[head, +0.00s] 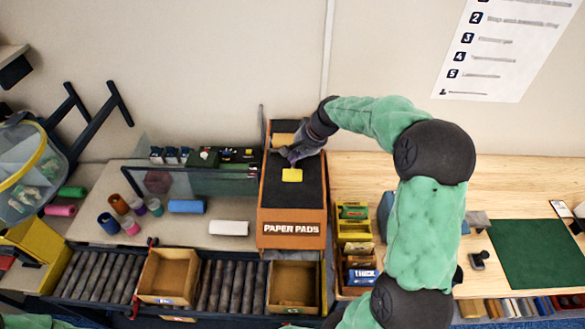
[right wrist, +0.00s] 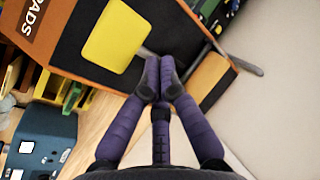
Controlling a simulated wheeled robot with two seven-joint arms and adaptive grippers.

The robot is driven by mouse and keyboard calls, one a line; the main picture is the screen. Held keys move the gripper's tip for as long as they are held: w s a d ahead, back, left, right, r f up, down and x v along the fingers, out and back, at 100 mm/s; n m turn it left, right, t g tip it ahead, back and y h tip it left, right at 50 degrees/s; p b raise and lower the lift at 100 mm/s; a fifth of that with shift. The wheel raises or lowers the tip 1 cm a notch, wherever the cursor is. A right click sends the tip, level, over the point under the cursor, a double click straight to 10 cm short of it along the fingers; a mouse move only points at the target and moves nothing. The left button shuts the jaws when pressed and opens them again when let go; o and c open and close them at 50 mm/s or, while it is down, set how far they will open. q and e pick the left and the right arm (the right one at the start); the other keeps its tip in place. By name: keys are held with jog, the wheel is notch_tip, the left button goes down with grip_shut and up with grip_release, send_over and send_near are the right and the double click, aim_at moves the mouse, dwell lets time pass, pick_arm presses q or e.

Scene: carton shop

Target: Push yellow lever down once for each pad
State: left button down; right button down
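The paper pads dispenser (head: 291,228) is an orange box with a dark top, standing at the middle of the bench. Its yellow lever (head: 292,175) shows as a flat yellow plate over the dark top. In the right wrist view the lever plate (right wrist: 113,42) lies just left of the fingertips, with a grey rod beside it. My right gripper (head: 291,157) is behind the plate in the head view. Its purple fingers (right wrist: 161,82) are together and hold nothing visible. I cannot tell whether they touch the lever. My left gripper is out of view.
Two open cartons, left (head: 168,277) and right (head: 293,287), sit at the roller conveyor (head: 228,286). Yellow bins (head: 354,230) stand right of the dispenser. Coloured rolls and cups lie on the left bench. A green mat (head: 535,253) lies at right.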

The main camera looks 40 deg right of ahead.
aim_at(297, 172)
dwell(0.4)
jog(key=shift+s+a+f+b, duration=0.15)
jog(key=shift+f+b, duration=0.2)
jog(key=shift+f, duration=0.05)
jog(key=shift+s+a+f+b, duration=0.3)
jog(key=shift+f+b, duration=0.3)
jog(key=shift+f, duration=0.15)
jog(key=shift+s+a+f+b, duration=0.25)
jog(key=shift+s+f+b, duration=0.1)
jog(key=shift+f+b, duration=0.35)
jog(key=shift+s+a+f+b, duration=0.3)
jog(key=shift+f+b, duration=0.2)
jog(key=shift+f, duration=0.35)
dwell(3.4)
jog(key=shift+d+r, duration=0.1)
jog(key=shift+r, duration=0.05)
jog(key=shift+w+d+r+p, duration=0.35)
jog(key=shift+r+p, duration=0.35)
jog(key=shift+r, duration=0.15)
jog(key=shift+w+d+r+p, duration=0.2)
jog(key=shift+w+r+p, duration=0.1)
jog(key=shift+r+p, duration=0.5)
jog(key=shift+w+d+r+p, duration=0.35)
jog(key=shift+r+p, duration=0.2)
jog(key=shift+r, duration=0.4)
